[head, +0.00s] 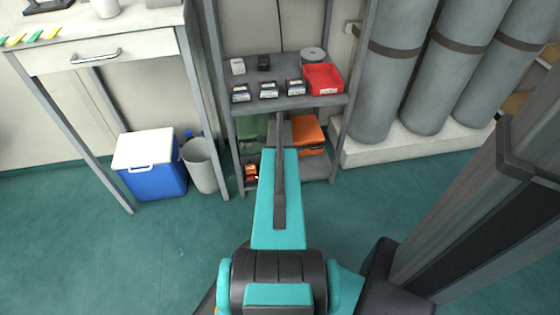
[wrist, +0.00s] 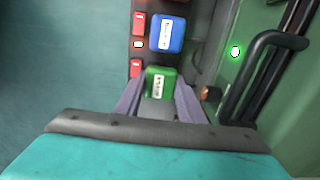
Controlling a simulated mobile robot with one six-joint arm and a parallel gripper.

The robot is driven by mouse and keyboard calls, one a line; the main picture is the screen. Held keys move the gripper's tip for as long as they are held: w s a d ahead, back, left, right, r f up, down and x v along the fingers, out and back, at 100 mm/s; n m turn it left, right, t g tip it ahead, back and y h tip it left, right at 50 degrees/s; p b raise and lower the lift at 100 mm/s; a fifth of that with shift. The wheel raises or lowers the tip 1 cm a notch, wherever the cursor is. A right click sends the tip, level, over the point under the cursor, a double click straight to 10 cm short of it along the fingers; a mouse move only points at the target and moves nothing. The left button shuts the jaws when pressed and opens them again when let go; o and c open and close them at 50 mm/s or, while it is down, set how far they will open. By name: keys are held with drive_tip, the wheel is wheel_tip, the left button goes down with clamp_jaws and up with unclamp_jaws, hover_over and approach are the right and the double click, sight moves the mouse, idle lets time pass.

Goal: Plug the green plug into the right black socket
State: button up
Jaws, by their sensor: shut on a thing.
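In the wrist view my gripper (wrist: 158,98) has its two grey fingers on either side of a green plug (wrist: 161,80) with a white label, and is shut on it. A blue block, perhaps another plug (wrist: 167,34), with a white label sits just beyond it. I cannot tell whether the green plug is seated in anything or free. No black socket can be made out for certain; the right one may be hidden. In the head view my arm reaches toward the lower shelf and hides my gripper and the plug.
A green case (wrist: 240,85) with a black handle (wrist: 268,75) is close on the right. Red tabs (wrist: 138,23) line the left. The shelf unit (head: 226,112) holds labelled black devices (head: 268,90), a red bin (head: 323,78) and an orange case (head: 308,135). Open floor (head: 130,250) lies left.

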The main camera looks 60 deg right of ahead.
drive_tip(key=shift+f, duration=0.25)
idle(0.3)
drive_tip(key=o, duration=1.3)
drive_tip(key=shift+c, duration=0.2)
drive_tip(key=shift+r, duration=0.1)
drive_tip(key=shift+r+p, duration=0.45)
drive_tip(key=shift+r, duration=0.05)
wheel_tip(320, 180, up, 3)
drive_tip(key=shift+a+p, duration=0.15)
drive_tip(key=shift+p, duration=0.55)
drive_tip(key=s+a+p, duration=0.3)
drive_tip(key=s+a, duration=0.5)
drive_tip(key=a, duration=0.5)
drive_tip(key=shift+s+a+r, duration=0.15)
drive_tip(key=shift+s+r, duration=0.2)
drive_tip(key=shift+r, duration=0.1)
drive_tip(key=shift+w+r, duration=0.1)
